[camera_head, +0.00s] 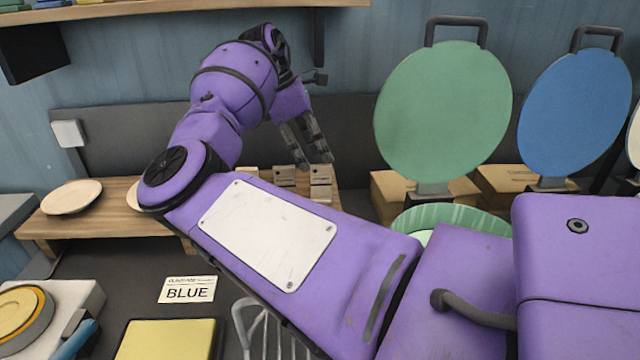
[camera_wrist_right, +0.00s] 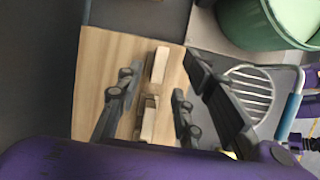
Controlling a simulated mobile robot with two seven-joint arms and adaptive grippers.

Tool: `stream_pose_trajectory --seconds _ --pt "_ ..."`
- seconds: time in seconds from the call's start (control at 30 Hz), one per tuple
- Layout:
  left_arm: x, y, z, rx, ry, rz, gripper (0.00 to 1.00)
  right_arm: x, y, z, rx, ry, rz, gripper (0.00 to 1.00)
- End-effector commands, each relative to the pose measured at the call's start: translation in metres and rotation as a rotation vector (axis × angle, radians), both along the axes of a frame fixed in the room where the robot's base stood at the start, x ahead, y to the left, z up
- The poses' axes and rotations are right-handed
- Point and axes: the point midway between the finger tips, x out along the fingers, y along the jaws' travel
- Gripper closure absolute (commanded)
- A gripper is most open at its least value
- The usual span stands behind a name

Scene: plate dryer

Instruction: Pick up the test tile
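Small pale wooden tiles stand on the wooden bench (camera_head: 110,222) below my right gripper; one tile (camera_head: 284,176) is left of the fingers and another (camera_head: 320,174) is just under them. I cannot tell which is the test tile. In the right wrist view one tile (camera_wrist_right: 158,65) shows between the fingertips and another tile (camera_wrist_right: 148,119) lies nearer the wrist. My right gripper (camera_head: 315,160) is open and empty, fingers pointing down above the tiles, apparently not touching them; it also shows in the right wrist view (camera_wrist_right: 161,75). My left gripper is out of view.
Pale plates lie on the bench at left, one plate (camera_head: 72,197) in full view. A green disc (camera_head: 444,110) and a blue disc (camera_head: 575,112) stand upright at right. A green ribbed bowl (camera_head: 470,216), a BLUE card (camera_head: 187,289) and a wire rack (camera_head: 262,335) are nearer. My right arm hides much of the middle.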

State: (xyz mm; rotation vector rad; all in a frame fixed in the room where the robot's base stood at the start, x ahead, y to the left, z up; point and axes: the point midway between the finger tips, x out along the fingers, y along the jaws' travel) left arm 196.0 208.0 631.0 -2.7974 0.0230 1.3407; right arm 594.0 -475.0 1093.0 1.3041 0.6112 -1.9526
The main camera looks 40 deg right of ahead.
Motion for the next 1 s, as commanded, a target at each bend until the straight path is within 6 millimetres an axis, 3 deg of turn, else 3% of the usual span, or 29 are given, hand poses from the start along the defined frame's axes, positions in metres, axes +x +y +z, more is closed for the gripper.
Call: stream_pose_trajectory --seconds 0.4,0.67,0.93,1.0 --pt "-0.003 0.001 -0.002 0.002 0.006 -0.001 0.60 -0.012 -0.014 -0.051 -0.002 -0.002 -0.001 0.66" --pt "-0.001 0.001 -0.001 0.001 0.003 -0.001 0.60 -0.013 -0.015 -0.055 -0.002 -0.002 0.000 0.66" --pt "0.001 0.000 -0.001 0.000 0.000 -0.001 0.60 -0.013 -0.015 -0.055 -0.002 -0.003 -0.001 0.98" --pt "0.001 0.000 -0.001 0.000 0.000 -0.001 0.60 -0.013 -0.015 -0.055 -0.002 -0.003 -0.001 1.00"
